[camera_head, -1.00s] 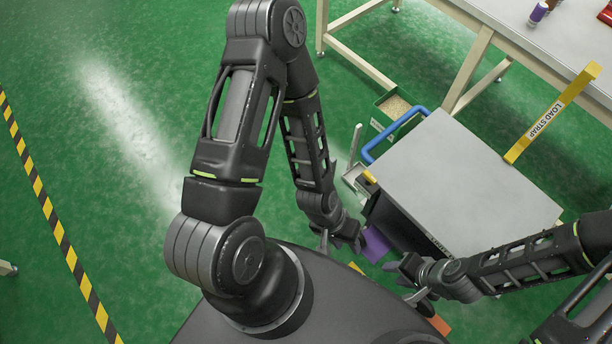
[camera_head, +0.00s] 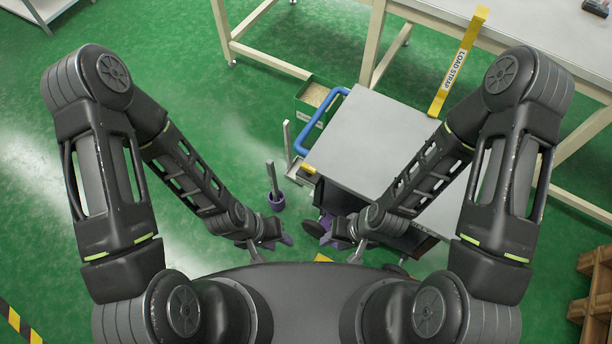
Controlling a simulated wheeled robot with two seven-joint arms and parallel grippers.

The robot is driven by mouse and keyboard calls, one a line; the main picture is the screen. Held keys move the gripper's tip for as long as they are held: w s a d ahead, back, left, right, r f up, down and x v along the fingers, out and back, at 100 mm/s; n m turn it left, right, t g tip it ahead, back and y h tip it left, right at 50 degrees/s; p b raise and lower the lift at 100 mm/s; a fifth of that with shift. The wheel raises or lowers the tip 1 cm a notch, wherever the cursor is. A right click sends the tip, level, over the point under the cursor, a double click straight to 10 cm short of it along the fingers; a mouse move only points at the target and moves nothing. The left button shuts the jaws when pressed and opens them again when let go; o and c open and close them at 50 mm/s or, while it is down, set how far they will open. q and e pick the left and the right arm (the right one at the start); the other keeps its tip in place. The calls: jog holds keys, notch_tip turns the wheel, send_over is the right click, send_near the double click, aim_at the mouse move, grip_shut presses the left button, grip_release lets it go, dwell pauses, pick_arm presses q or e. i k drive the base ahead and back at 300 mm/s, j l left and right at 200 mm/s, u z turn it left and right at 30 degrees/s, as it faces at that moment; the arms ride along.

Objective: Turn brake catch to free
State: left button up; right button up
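A cart (camera_head: 375,140) with a flat grey top and a blue push handle (camera_head: 318,118) stands in front of me, to the right of centre. A small yellow part (camera_head: 308,169) shows at its near left corner; I cannot tell whether it is the brake catch. My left gripper (camera_head: 268,243) is low, left of the cart and apart from it. My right gripper (camera_head: 342,238) is low at the cart's near left side, and I cannot tell whether it touches. Purple pieces show beside both grippers. The finger gaps are too small and dark to read.
A yellow load strap (camera_head: 459,62) runs from the cart's far edge to the bench (camera_head: 520,35). A grey post in a purple base (camera_head: 276,200) and a green bin (camera_head: 318,98) stand left of the cart. Wooden pallets (camera_head: 594,295) lie at right.

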aim_at(309, 170)
jog(key=j+z, duration=0.15)
jog(key=z, duration=0.25)
jog(key=j+z, duration=0.1)
jog(key=z, duration=0.3)
jog(key=j+z, duration=0.15)
jog(key=z, duration=0.3)
jog(key=j+z, duration=0.1)
jog(key=z, duration=0.3)
jog(key=k+l, duration=0.05)
